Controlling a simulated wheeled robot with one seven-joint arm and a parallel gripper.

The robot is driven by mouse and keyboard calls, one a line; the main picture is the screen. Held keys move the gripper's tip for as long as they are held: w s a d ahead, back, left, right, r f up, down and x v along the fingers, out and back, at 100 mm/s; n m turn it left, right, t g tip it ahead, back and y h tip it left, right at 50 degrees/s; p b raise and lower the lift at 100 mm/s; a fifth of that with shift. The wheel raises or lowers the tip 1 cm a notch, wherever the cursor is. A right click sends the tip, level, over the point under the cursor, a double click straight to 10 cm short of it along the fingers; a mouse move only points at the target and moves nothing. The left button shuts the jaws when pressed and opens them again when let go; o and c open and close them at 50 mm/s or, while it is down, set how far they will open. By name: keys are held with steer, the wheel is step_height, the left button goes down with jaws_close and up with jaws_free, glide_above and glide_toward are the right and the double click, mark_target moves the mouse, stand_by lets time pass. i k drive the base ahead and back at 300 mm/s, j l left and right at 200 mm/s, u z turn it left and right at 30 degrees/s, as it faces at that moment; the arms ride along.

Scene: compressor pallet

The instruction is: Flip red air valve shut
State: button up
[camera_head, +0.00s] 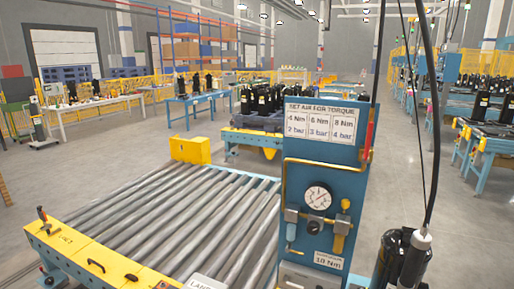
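A slim red handle (369,132), which looks like the red air valve, stands upright at the upper right edge of the blue panel (325,185). It is above the right end of a yellow pipe (320,163) that runs across the panel and down its left side. The valve body is too small to make out. A round white pressure gauge (317,197) is lower on the panel; its reading is too small to tell. My gripper is not in view, and nothing visible touches the red handle.
A sign (321,118) lists torque and bar values. A roller conveyor (175,215) with a yellow end plate (90,255) lies left of the panel. A black cylindrical object (396,262) and a hanging black cable (432,130) are close on the right.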

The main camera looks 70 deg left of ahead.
mark_target(365, 156)
steer(key=u, duration=1.8)
